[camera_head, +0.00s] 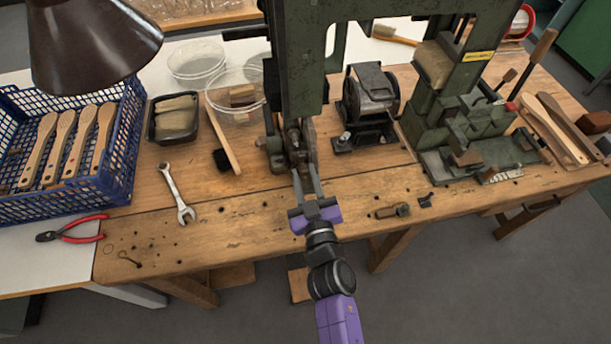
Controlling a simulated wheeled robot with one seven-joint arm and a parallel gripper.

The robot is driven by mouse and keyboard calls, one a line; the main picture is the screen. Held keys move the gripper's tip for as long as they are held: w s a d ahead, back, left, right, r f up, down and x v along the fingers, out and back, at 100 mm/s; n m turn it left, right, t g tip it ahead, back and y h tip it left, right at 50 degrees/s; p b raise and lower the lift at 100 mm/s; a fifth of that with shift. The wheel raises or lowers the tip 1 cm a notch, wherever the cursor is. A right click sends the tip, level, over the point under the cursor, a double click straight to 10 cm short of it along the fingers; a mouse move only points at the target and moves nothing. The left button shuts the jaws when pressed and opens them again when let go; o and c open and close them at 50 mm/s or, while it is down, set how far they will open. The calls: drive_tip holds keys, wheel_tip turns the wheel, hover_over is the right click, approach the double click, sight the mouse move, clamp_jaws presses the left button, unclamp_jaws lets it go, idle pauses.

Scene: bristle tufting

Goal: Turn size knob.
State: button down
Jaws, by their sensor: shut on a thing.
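The tall green machine (297,70) stands at the back middle of the wooden bench. Low on its front is a small dark metal assembly (293,142), where the size knob appears to be. The knob is small and partly hidden, so I cannot make out its turn angle. My gripper (304,172) reaches up from the front edge of the bench. Its two long grey fingers point at this assembly and are shut on the knob at its front.
A wrench (177,192), a wooden-handled brush (224,140) and red pliers (72,230) lie to the left. A blue crate (120,160) holds wooden handles (60,145). A second green machine (465,110) stands right.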

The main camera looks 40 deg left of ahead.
drive_tip(key=n, duration=0.4)
drive_tip(key=shift+n+b, duration=0.45)
drive_tip(key=shift+n, duration=1.15)
drive_tip(key=c, duration=1.1)
unclamp_jaws()
drive_tip(key=shift+c, duration=0.2)
drive_tip(key=p+v, duration=0.3)
drive_tip(key=v, duration=0.5)
